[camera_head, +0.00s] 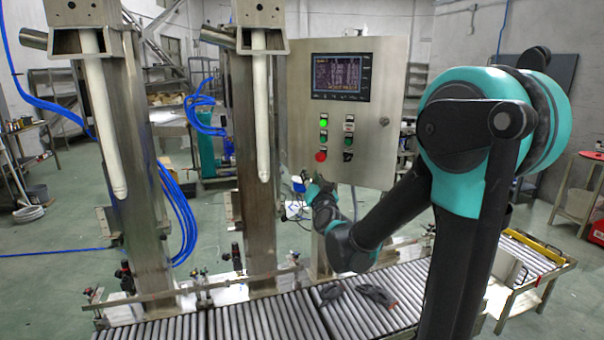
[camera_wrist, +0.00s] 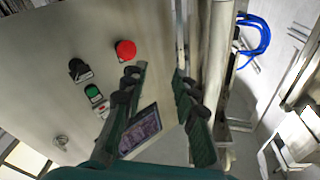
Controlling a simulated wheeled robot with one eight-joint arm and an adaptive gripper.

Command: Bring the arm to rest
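My arm is bent and reaches toward a grey control cabinet (camera_head: 345,165). My gripper (camera_head: 302,182) is small in the head view, in front of the cabinet's lower left edge. In the wrist view my gripper (camera_wrist: 157,72) has its two dark green fingers apart, with nothing seen between them. The cabinet face (camera_wrist: 60,35) lies beyond the fingers, with a red button (camera_wrist: 125,50), a green button (camera_wrist: 93,92), a black knob (camera_wrist: 79,69) and a screen (camera_wrist: 142,131). The gap between fingertips and cabinet cannot be told.
Two steel columns (camera_head: 255,165) with white lances (camera_head: 262,120) stand left of the cabinet. A roller conveyor (camera_head: 255,322) runs below. Dark items (camera_head: 376,294) lie on it. Blue hoses (camera_head: 180,215) hang at the left column.

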